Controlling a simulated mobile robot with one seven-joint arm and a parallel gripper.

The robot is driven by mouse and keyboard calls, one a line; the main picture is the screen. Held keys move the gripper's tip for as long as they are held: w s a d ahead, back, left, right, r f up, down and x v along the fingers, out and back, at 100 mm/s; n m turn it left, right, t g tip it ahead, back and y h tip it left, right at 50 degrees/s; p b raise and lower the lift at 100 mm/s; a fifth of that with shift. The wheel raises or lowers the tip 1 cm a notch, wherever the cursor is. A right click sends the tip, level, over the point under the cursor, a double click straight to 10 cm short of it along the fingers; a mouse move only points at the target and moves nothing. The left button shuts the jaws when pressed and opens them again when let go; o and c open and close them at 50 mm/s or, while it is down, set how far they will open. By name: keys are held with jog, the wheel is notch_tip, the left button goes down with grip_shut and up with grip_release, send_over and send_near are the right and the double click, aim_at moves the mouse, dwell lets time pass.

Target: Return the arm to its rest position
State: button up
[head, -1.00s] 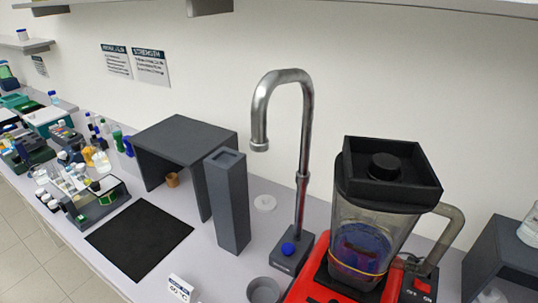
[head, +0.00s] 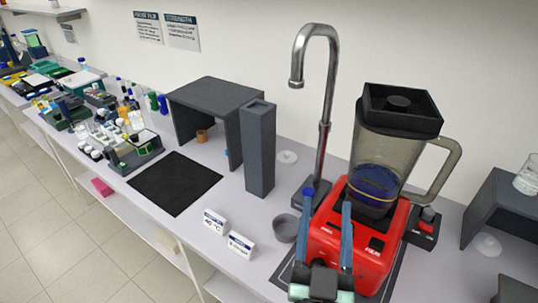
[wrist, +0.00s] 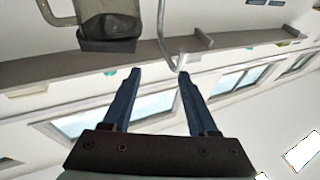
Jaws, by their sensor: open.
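My gripper (head: 328,200) is in the lower middle of the head view, in front of the red blender (head: 350,240). Its two blue fingers are apart and point up, with nothing between them. In the wrist view the fingers (wrist: 158,74) are spread and empty too. That view appears upside down, with the blender's clear jar (wrist: 108,8) and dark lid (wrist: 108,38) at the top left. Whether the fingers touch the blender base cannot be told.
A tall metal tap (head: 325,110) stands behind my gripper, beside a dark grey column (head: 258,150). A small grey cup (head: 285,228) and two label cards (head: 240,245) are left of my gripper. A black mat (head: 175,183) lies bare further left.

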jog(key=w+a+r+n+t+y, duration=0.1)
jog(key=a+r+t, duration=0.1)
jog(key=r, duration=0.8)
jog(key=a+r+t+y, duration=0.1)
jog(key=a+r, duration=0.2)
jog(key=r, duration=0.7)
jog(key=s+a+r+t+y, duration=0.1)
jog(key=s+r, duration=0.3)
jog(key=r, duration=0.4)
jog(key=s+a+r+n+t+y, duration=0.1)
jog(key=s+r, duration=0.3)
jog(key=r, duration=0.4)
jog(key=shift+a+t+b, duration=0.45)
jog(key=shift+a+t, duration=0.25)
jog(key=shift+a, duration=0.05)
